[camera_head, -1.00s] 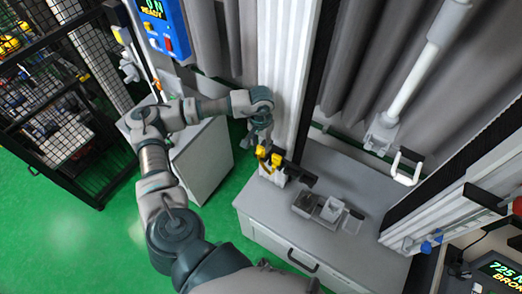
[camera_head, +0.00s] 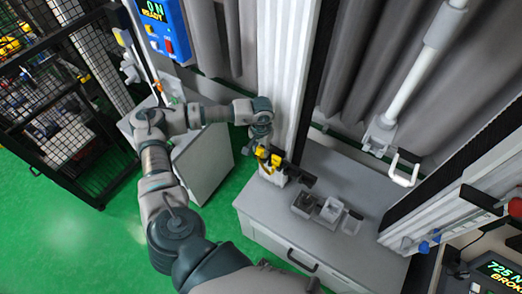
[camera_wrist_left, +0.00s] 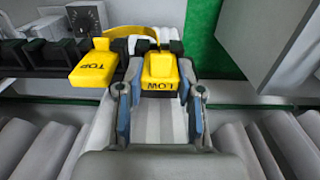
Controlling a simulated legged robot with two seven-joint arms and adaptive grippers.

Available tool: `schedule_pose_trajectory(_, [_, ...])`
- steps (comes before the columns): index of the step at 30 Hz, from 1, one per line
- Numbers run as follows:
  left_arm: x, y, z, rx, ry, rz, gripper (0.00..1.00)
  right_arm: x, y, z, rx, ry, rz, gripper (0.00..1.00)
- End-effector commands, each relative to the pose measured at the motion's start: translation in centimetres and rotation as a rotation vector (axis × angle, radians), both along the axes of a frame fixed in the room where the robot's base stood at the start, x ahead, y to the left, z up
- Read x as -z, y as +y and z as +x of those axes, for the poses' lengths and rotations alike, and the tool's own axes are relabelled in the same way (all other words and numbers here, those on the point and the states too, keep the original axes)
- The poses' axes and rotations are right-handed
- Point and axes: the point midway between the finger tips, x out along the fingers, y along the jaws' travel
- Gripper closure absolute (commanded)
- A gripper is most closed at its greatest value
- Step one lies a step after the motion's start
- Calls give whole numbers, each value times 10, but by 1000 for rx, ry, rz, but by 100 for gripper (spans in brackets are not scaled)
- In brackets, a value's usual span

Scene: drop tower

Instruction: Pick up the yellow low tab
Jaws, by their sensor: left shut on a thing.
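The yellow low tab (camera_wrist_left: 160,70), a block marked LOW, sits between the fingers of my left gripper (camera_wrist_left: 160,92) in the left wrist view. The gripper is shut on it. In the head view my left gripper (camera_head: 261,146) is at the foot of the pale column, with the low tab (camera_head: 262,154) small at its fingertips. A second yellow tab marked TOP (camera_wrist_left: 92,66) lies just left of the held one in the wrist view, apart from the fingers. My right gripper is not in view.
A dark rail (camera_wrist_left: 50,58) lies beside the tabs. The grey cabinet (camera_head: 262,212) bears small grey trays (camera_head: 330,210) to the right. The white column (camera_head: 290,80) stands close behind the gripper. A black mesh cage (camera_head: 60,120) is at left, with open green floor in front.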

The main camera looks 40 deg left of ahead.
Motion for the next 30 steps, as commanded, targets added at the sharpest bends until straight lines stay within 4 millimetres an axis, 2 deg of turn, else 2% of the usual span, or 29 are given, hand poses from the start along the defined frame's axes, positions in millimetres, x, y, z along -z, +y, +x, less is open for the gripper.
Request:
schedule_pose_trajectory(5, [-9, 0, 0, -1, -2, -2, 87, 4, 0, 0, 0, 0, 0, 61])
schedule_pose_trajectory(11, [-35, 0, 1, 0, -4, -1, 87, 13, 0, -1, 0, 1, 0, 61])
schedule_pose_trajectory(24, [-42, -33, -110, 3, 0, 2, 87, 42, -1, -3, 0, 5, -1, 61])
schedule_pose_trajectory(30, [-47, -44, -141, 1, 0, 0, 87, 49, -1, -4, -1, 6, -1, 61])
